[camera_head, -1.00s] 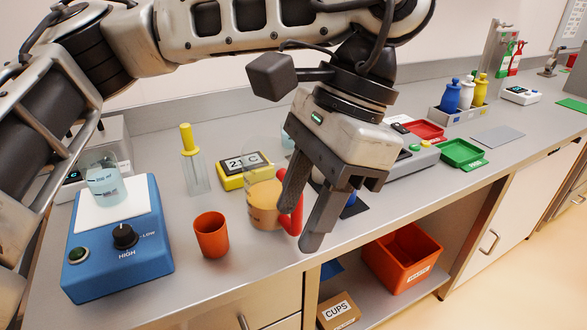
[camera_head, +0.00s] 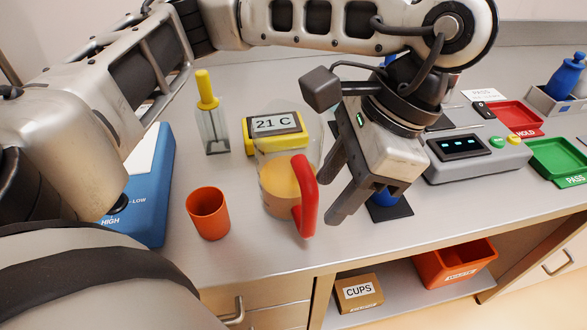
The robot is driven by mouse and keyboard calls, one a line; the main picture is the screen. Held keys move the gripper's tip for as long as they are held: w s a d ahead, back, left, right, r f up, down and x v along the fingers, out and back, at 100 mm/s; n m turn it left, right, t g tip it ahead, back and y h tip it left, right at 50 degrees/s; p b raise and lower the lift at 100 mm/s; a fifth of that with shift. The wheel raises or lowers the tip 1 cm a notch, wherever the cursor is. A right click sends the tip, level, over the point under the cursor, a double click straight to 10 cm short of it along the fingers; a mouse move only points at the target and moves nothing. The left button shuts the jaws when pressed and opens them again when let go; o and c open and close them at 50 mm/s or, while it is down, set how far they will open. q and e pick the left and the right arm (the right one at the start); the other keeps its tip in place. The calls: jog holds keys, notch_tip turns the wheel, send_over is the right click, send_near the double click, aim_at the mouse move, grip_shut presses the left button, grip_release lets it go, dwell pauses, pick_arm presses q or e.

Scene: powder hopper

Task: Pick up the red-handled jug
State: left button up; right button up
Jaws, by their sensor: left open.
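The red-handled jug (camera_head: 277,188) stands upright on the grey counter left of my left gripper. It is clear, with tan contents in its lower part, and its red handle (camera_head: 305,195) faces right and toward the front edge. My left gripper (camera_head: 332,198) is open and empty, just right of the handle, fingers pointing down and to the left. The handle is not between the fingers. I cannot tell whether a finger touches the jug. My right gripper is not in view.
An orange cup (camera_head: 208,213) stands left of the jug. Behind are a yellow 21 C display (camera_head: 262,145) and a yellow-topped bottle (camera_head: 212,125). A grey console (camera_head: 478,158) stands to the right. An orange bin (camera_head: 440,266) and a CUPS box (camera_head: 358,294) sit on the shelf below.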

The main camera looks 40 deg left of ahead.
aim_at(314, 209)
pick_arm(q)
jog(key=shift+w+a+x, duration=0.1)
jog(key=shift+w+x, duration=0.05)
jog(key=shift+x, duration=1.3)
jog(key=shift+w+a+x, duration=0.1)
jog(key=shift+a+x, duration=0.05)
jog(key=shift+x, duration=1.35)
grip_shut()
